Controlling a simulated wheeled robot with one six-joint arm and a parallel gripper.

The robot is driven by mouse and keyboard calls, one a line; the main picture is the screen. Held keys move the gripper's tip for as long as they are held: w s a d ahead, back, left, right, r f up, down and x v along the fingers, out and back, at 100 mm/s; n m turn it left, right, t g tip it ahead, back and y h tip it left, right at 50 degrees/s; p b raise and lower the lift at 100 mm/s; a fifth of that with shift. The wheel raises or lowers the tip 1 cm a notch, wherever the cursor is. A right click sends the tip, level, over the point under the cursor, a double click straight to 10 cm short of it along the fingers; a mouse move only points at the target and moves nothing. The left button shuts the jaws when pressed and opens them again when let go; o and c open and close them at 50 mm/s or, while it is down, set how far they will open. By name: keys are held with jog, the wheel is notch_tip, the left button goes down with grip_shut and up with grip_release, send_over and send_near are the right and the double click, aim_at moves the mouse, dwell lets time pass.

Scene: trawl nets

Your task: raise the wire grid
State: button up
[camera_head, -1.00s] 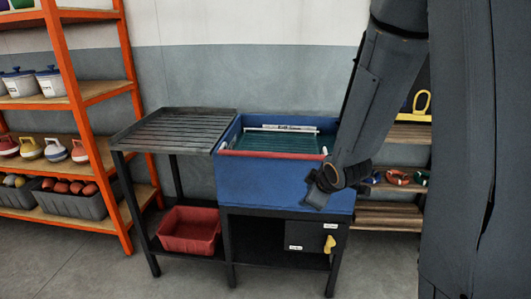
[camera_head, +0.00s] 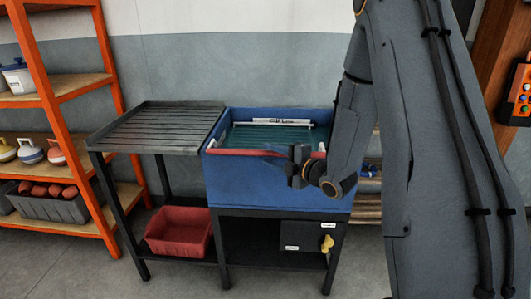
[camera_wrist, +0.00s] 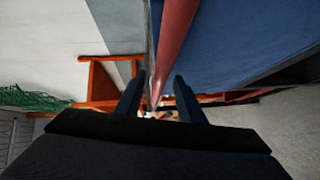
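The blue tub (camera_head: 265,185) stands on a black frame in the head view. Inside it is a dark teal surface with faint lines (camera_head: 262,137); I cannot tell how much of this is the wire grid. A red bar (camera_head: 233,152) runs along the tub's front top edge. A white labelled strip (camera_head: 282,121) lies at the back. My gripper (camera_head: 268,157) is at the front edge, beside the bar. In the wrist view the red bar (camera_wrist: 175,40) runs toward the gap between the two spread fingers (camera_wrist: 158,97). Contact is not clear.
A slatted black table (camera_head: 160,130) adjoins the tub's left side. A red bin (camera_head: 180,232) sits on the shelf below. A dark box with a yellow knob (camera_head: 327,243) is under the tub. An orange shelf rack (camera_head: 50,100) stands at left.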

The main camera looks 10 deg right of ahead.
jog(key=shift+x, duration=1.5)
jog(key=shift+c, duration=0.3)
grip_shut()
